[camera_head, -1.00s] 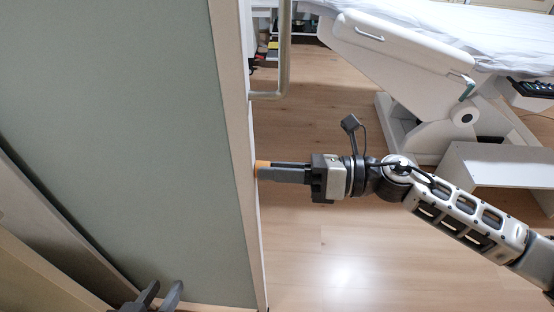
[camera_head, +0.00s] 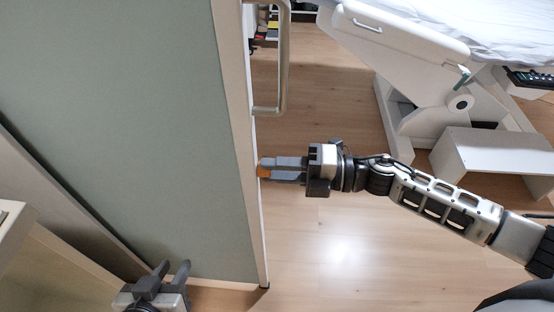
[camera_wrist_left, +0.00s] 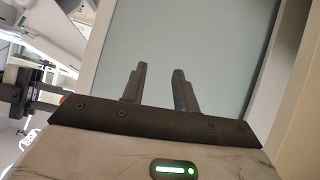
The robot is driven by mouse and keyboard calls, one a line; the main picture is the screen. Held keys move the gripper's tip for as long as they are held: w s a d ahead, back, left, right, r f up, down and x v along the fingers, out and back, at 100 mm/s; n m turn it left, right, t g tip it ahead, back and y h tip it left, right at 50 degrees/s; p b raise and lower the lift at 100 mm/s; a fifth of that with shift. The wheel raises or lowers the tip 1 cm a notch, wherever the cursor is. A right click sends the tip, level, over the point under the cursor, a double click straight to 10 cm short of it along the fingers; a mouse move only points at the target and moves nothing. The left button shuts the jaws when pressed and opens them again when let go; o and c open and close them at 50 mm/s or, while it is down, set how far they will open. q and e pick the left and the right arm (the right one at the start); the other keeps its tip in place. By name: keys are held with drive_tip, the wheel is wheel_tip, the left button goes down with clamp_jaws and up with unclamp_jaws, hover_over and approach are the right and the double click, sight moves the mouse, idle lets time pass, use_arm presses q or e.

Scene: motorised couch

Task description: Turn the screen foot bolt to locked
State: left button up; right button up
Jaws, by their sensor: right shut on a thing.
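The screen (camera_head: 120,120) is a tall grey-green panel with a pale frame. Its foot bolt (camera_head: 263,172) is a small orange piece at the frame's right edge, below the metal handle. My right gripper (camera_head: 268,169) reaches in from the right and is shut on the bolt, its fingers covering part of it. Which way the bolt points is hard to tell. My left gripper (camera_head: 175,267) is low at the left in front of the panel, open and empty. Its two parted fingers also show in the left wrist view (camera_wrist_left: 158,88).
A metal handle (camera_head: 285,60) stands out from the screen's edge above my right gripper. A white couch (camera_head: 400,35) is at the upper right, with a white step (camera_head: 490,155) beside it. A pale cabinet (camera_head: 25,245) is at the lower left. Wooden floor (camera_head: 340,250) is open below my right arm.

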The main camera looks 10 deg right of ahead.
drive_tip(key=shift+m+p, duration=0.65)
drive_tip(key=shift+m, duration=0.45)
drive_tip(key=o, duration=1)
drive_tip(key=b+v, duration=0.2)
drive_tip(key=v, duration=1.4)
drive_tip(key=shift+r, duration=0.15)
